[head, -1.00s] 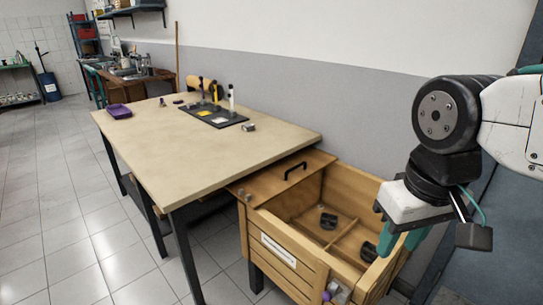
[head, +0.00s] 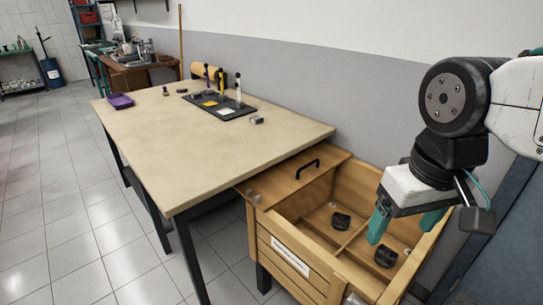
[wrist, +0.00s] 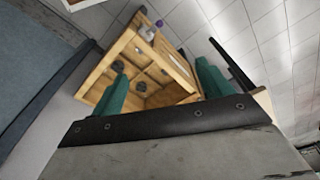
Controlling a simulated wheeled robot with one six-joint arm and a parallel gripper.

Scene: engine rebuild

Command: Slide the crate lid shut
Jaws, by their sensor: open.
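The wooden crate (head: 291,245) stands at the right end of the workbench. Its wooden lid (head: 282,181) with a black bar handle (head: 307,168) covers only the part at the bench side; the rest is open. Dark parts (head: 341,221) sit in its divided compartments. My gripper (head: 405,222) is open and empty, pointing down above the open right part of the crate, apart from the lid and handle. In the wrist view the crate (wrist: 146,95) shows between my two teal fingers (wrist: 163,88); I cannot make out the handle there.
The workbench (head: 215,140) adjoins the crate's lid side. It carries a purple tray (head: 121,101) and a dark mat (head: 222,106) with upright tools. A wall runs behind bench and crate. Tiled floor (head: 80,220) is clear at the left.

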